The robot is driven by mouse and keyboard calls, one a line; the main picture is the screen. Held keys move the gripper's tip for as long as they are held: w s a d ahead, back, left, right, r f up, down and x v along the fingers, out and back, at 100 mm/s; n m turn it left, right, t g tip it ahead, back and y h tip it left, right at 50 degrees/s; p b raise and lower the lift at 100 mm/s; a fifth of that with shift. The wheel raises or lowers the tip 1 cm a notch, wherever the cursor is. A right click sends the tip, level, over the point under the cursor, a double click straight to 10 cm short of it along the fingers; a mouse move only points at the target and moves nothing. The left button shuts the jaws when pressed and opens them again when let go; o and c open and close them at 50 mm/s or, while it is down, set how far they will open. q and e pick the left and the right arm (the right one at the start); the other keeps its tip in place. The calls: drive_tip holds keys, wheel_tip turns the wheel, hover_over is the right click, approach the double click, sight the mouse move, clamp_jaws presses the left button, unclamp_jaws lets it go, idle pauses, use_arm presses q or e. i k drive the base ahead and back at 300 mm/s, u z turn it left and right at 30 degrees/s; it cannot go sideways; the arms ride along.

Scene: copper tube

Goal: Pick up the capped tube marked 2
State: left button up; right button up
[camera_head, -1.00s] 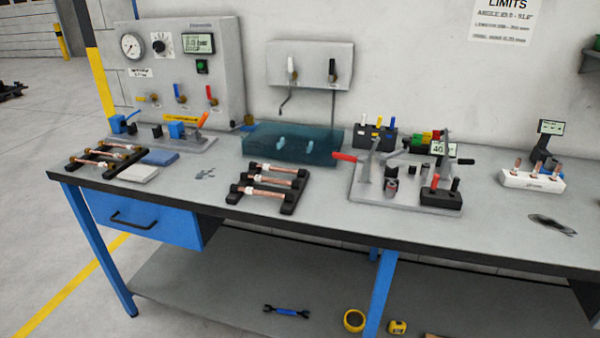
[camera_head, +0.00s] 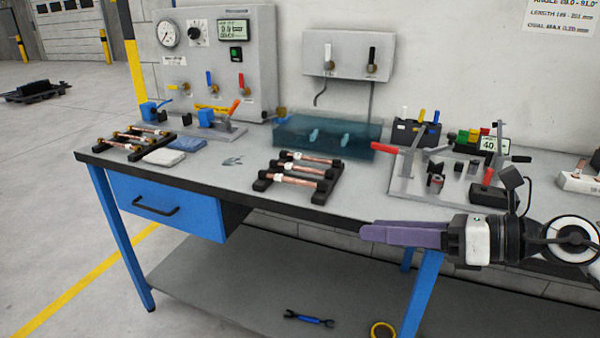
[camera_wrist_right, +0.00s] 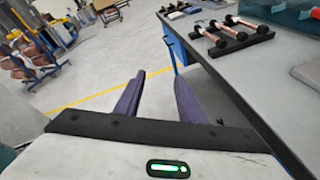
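Copper tubes lie side by side on a black rack (camera_head: 262,184) in the middle of the bench; a white band shows on each. More copper tubes with brass-coloured ends lie on another black rack (camera_head: 137,157) at the bench's left end. Any number marks are too small to read, so I cannot tell which tube is 2. My right gripper (camera_head: 368,232) points left, in front of the bench's front edge, right of the middle rack. In the right wrist view its two purple fingers (camera_wrist_right: 158,88) are apart with nothing between them. My left gripper is not in view.
A blue-tinted clear tray (camera_head: 325,150) stands behind the middle rack. A clamp fixture with red handles (camera_head: 405,187) stands to its right. Blue and white cloths (camera_head: 164,157) lie beside the left rack.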

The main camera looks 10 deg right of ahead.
sight(329, 174)
drive_tip(key=i, duration=0.95)
